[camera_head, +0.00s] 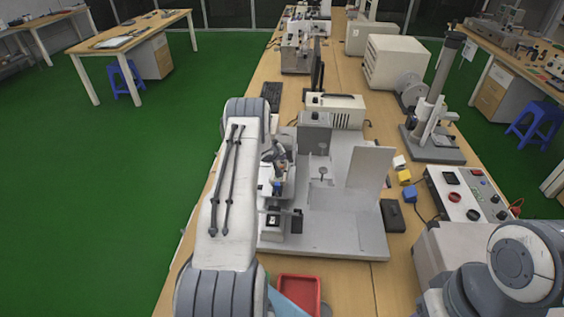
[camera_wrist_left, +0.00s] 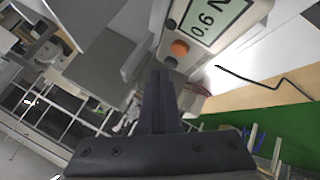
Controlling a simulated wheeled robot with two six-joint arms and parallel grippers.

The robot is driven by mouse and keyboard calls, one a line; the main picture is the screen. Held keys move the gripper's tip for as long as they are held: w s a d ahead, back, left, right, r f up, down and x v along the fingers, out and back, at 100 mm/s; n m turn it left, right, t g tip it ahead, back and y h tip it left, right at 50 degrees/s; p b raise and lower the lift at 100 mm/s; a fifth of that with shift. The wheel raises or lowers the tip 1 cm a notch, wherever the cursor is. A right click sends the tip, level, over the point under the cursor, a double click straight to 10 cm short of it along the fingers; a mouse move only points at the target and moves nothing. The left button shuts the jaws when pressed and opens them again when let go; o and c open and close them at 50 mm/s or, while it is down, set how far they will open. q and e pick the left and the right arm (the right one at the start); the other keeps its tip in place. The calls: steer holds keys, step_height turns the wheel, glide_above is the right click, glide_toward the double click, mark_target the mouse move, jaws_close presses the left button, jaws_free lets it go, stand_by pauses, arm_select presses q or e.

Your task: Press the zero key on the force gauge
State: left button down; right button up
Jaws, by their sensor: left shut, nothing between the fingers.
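The force gauge (camera_wrist_left: 187,35) shows in the left wrist view as a light casing with a greenish display (camera_wrist_left: 212,20) reading about 0.6 N. Below the display is an orange round key (camera_wrist_left: 180,48) and a smaller grey key (camera_wrist_left: 170,62); I cannot read their labels. My left gripper (camera_wrist_left: 161,76) is shut and empty, its tips close to the small grey key's end of the gauge. Whether they touch it is unclear. In the head view my left arm partly covers that side of the grey test stand (camera_head: 330,225). My right gripper is out of view.
A red tray (camera_head: 299,291) lies at the front of the bench. A control box (camera_head: 462,190) with knobs, a black block (camera_head: 392,215) and a column stand (camera_head: 432,115) are to the right. The green floor lies open left of the bench.

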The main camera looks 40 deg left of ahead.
mark_target(282, 164)
arm_select(q)
steer(key=shift+f, duration=0.35)
stand_by(0.6)
steer(key=shift+r, duration=0.1)
steer(key=shift+r+p, duration=0.65)
steer(key=shift+r, duration=0.05)
step_height(282, 164, up, 5)
steer(key=p, duration=0.4)
steer(key=shift+p, duration=0.35)
stand_by(0.3)
